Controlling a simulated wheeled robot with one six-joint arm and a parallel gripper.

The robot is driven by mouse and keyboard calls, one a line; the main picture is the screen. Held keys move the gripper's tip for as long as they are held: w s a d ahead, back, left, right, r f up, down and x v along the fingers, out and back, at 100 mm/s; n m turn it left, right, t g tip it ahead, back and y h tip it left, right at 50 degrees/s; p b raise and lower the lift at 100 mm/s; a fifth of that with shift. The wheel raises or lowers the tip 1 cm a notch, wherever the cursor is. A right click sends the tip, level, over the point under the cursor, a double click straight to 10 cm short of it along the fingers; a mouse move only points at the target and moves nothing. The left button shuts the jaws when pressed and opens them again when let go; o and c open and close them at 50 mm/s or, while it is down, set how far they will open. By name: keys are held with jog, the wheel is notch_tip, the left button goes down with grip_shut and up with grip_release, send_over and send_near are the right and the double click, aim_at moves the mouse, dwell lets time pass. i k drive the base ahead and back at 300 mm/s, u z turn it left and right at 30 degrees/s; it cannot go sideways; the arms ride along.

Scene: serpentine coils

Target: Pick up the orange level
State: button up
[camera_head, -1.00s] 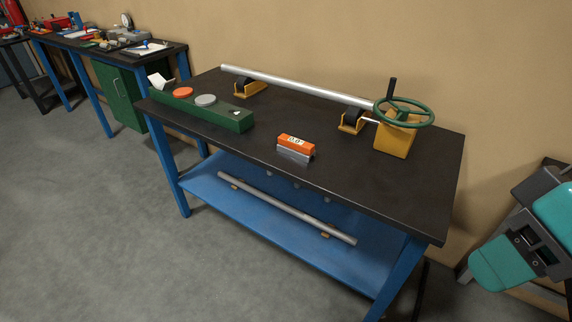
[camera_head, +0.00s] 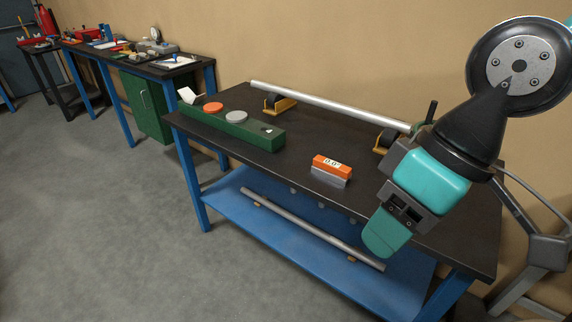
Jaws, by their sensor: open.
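The orange level (camera_head: 327,164) is a small orange block with a white display reading about 0.0° and a grey metal base. It stands on the black top of the blue-legged bench (camera_head: 290,185), near the front edge at the middle. My gripper (camera_head: 388,234), teal and dark grey, is in front of the bench's right part in the picture, to the right of and lower than the level. It is open, apart from the level, with nothing seen between its jaws. My arm hides much of the bench's right end.
A green box (camera_head: 235,132) with an orange and a grey disc lies left of the level. A long metal pipe (camera_head: 330,104) rests on yellow roller stands behind it. Another pipe (camera_head: 310,228) lies on the blue lower shelf. The benchtop around the level is clear.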

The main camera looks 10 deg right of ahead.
aim_at(335, 172)
jog(key=u, duration=0.3)
jog(key=i, duration=0.85)
jog(key=z, duration=0.05)
